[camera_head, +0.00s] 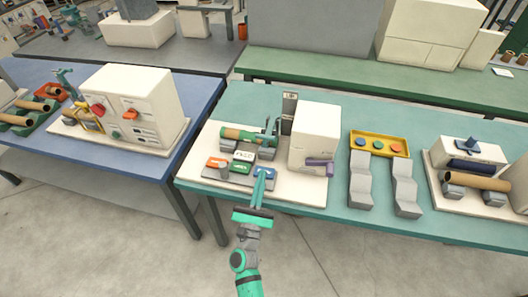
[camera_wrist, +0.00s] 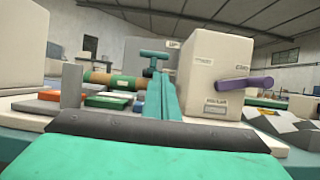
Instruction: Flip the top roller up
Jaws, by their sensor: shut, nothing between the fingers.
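The winder stands on a cream base plate (camera_head: 290,193) on the teal table. A brown and green roller (camera_head: 240,135) lies across its back, and it also shows in the wrist view (camera_wrist: 112,80). A dark green T-shaped part (camera_wrist: 154,58) rises beside the roller's right end in the wrist view; I cannot tell for sure whether this is the top roller. My gripper (camera_head: 264,172) is shut and empty at the front of the winder, near a blue button block. In the wrist view its teal fingers (camera_wrist: 163,88) point forward and hide part of the winder behind them.
A white box (camera_head: 315,135) with a purple lever (camera_head: 319,162) stands right of the roller. Orange and green buttons (camera_head: 242,167) sit left of my fingers. A yellow tray (camera_head: 379,144) and grey stepped blocks (camera_head: 360,182) stand farther right. The aisle before the table is open.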

